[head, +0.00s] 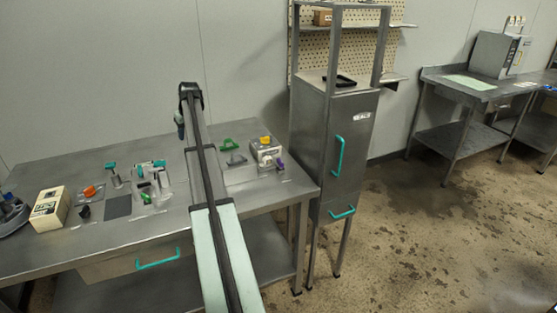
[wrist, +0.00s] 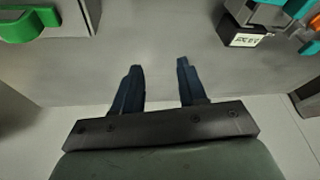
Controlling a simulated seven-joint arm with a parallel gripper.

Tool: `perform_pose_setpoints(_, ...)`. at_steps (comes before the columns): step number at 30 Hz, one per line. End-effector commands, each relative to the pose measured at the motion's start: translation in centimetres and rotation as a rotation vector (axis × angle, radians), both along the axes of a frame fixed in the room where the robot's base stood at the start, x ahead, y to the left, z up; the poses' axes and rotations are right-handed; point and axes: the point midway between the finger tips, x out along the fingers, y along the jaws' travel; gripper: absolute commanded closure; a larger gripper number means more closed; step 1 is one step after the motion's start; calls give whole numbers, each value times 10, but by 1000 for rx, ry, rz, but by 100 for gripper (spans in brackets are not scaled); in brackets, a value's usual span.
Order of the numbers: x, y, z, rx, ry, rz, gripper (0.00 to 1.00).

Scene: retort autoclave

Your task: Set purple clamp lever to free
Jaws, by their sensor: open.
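The purple clamp lever (head: 279,164) is on the right part of the steel bench, beside a pale block-shaped fixture (head: 265,150) with a yellow knob (head: 265,140). It is small here, so I cannot tell its exact setting. In the wrist view I do not see the purple lever. My gripper (wrist: 160,64) is open and empty, its two dark fingers apart above bare grey surface. In the head view my arm reaches over the bench, with its end to the left of the purple lever and apart from it.
A green handle (head: 226,144) sits left of the fixture; a green part (wrist: 40,22) also shows in the wrist view. Left on the bench are a teal-handled clamp (head: 111,167), an orange knob (head: 91,190) and a cream box (head: 49,208). A tall steel cabinet (head: 350,120) stands right of the bench.

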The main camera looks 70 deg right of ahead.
Motion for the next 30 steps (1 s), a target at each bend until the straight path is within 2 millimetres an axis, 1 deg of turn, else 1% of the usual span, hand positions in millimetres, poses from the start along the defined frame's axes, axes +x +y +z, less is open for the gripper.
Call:
perform_pose_setpoints(1,-24,-24,4,1,7,-44,58)
perform_pose_setpoints(2,-38,-35,5,3,14,-65,58)
perform_pose_setpoints(3,-58,-49,7,5,26,-90,58)
perform_pose_setpoints(5,-90,-66,9,13,50,-122,58)
perform_pose_setpoints(6,-113,-75,10,18,70,-139,58)
perform_pose_setpoints(8,-149,-87,11,32,105,-160,58)
perform_pose_setpoints(9,-174,-94,12,42,129,-173,58)
perform_pose_setpoints(11,-209,-102,13,60,165,-192,58)
perform_pose_setpoints(12,-232,-106,14,72,187,-203,58)
perform_pose_setpoints(15,-282,-114,16,103,235,-229,58)
perform_pose_setpoints(18,-320,-118,18,128,272,-252,58)
perform_pose_setpoints(21,-345,-119,20,147,294,-264,58)
perform_pose_setpoints(24,-358,-120,21,157,306,-271,58)
perform_pose_setpoints(27,-361,-120,17,160,311,-273,58)
perform_pose_setpoints(30,-361,-119,7,162,311,-273,58)
